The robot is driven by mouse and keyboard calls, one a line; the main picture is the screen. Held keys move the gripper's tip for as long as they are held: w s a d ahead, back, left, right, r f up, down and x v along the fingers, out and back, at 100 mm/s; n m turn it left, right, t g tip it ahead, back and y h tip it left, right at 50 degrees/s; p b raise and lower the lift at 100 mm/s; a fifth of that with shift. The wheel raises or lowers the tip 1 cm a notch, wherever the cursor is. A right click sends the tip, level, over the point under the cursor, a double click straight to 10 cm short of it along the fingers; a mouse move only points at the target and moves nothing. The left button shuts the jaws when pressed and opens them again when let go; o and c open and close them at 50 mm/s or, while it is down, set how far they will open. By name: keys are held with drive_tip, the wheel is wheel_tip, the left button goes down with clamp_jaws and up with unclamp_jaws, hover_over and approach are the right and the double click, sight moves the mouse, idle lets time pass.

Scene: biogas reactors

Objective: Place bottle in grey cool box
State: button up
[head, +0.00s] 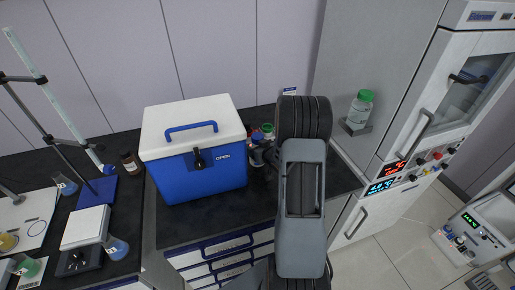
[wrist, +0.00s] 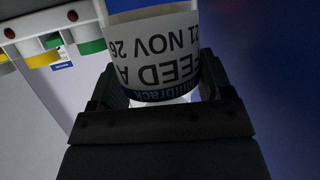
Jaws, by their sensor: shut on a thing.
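My gripper (wrist: 163,95) is shut on a bottle (wrist: 155,50) in the wrist view. The bottle's white label shows upside-down print, including "FEED A" and "21 NOV 26"; its top and bottom ends are not fully seen. In the head view my arm hides the gripper and most of what is around it. The only cool box (head: 205,178) in view is blue, not grey, with a white lid and a blue handle. Its lid is down, and a black latch sits on its front beside the word "OPEN". It stands on the dark bench, left of my arm.
Small coloured items (head: 260,147) stand between the cool box and my arm. A green-capped bottle (head: 362,108) sits on a small ledge at right. Flasks, a stand and a small brown bottle (head: 129,162) occupy the left bench. Some dark bench front of the box is bare.

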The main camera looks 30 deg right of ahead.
drive_tip(key=shift+f, duration=0.1)
drive_tip(key=shift+f, duration=0.1)
drive_tip(key=o, duration=1.2)
